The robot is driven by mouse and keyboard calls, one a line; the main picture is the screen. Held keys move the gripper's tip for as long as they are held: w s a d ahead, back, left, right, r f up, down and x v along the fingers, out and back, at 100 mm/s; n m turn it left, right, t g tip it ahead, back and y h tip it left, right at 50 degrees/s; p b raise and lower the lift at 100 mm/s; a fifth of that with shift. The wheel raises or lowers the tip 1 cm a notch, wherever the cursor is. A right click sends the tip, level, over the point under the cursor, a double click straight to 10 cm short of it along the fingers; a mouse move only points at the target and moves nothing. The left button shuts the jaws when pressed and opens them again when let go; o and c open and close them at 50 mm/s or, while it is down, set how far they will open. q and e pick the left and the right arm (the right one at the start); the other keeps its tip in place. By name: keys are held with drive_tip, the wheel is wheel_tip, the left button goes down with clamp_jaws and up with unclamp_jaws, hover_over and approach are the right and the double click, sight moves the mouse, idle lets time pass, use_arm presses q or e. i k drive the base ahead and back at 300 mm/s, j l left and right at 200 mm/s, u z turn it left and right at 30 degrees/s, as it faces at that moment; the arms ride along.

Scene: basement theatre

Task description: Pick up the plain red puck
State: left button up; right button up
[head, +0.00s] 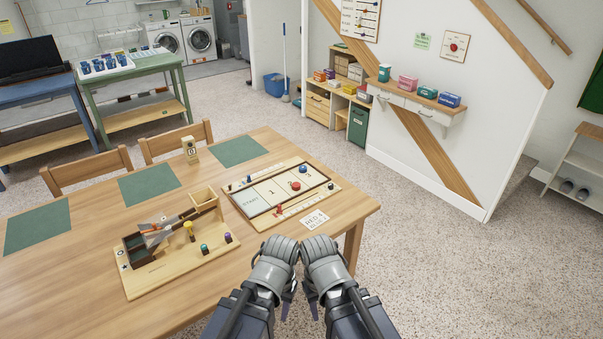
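A small red puck (296,186) lies on the white playing surface of a framed wooden game board (245,209) on the table. It sits near the board's right part, in a numbered section. Whether its top is plain is too small to tell. A blue puck (304,169) lies farther back on the same board. My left gripper (276,261) and my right gripper (322,261) are side by side at the table's near right edge, in front of the board and apart from the puck. Their fingers are mostly hidden, and nothing held shows.
A red piece (278,210) stands at the board's near edge. A small sign card (314,220) lies before the board. A wooden tray with a ramp (150,281) and coloured pegs stands left on the table (90,258). Open floor (450,270) lies right.

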sight(296, 186)
drive_tip(key=i+l+z, duration=0.15)
drive_tip(key=i+l, duration=0.15)
drive_tip(key=i, duration=0.15)
drive_tip(key=i+l+z, duration=0.15)
drive_tip(key=i, duration=0.3)
drive_tip(key=i+l+z, duration=0.15)
drive_tip(key=i, duration=0.35)
drive_tip(key=k+l, duration=0.05)
drive_tip(key=l, duration=0.05)
